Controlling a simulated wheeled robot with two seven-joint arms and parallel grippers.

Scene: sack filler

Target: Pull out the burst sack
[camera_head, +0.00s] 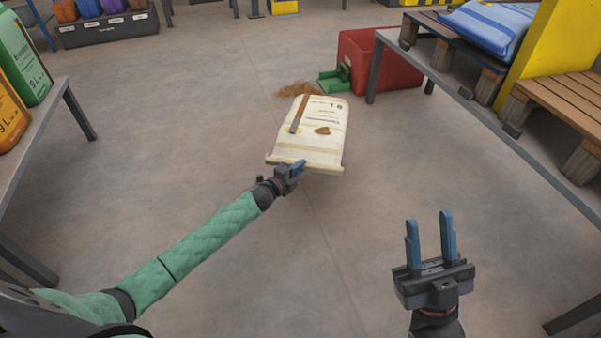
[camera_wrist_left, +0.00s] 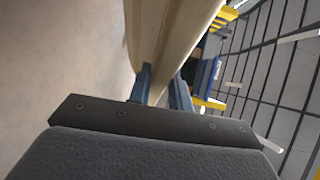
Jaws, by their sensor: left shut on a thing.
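The burst sack (camera_head: 320,135) is cream-coloured with dark print and lies in the middle of the floor in the head view. A brown streak and a brown patch mark its upper face. My left gripper (camera_head: 297,167) is shut on the sack's near edge. In the left wrist view its blue fingers (camera_wrist_left: 162,88) close on the edge of the cream sack (camera_wrist_left: 165,35). My right gripper (camera_head: 429,238) is open and empty, its two blue fingers apart, at the lower right above the floor.
Brown spilled material (camera_head: 298,89) lies on the floor just beyond the sack. A red bin (camera_head: 385,62) and a green scoop-like thing (camera_head: 335,80) stand behind it. A table (camera_head: 500,125) runs along the right, another (camera_head: 38,115) along the left.

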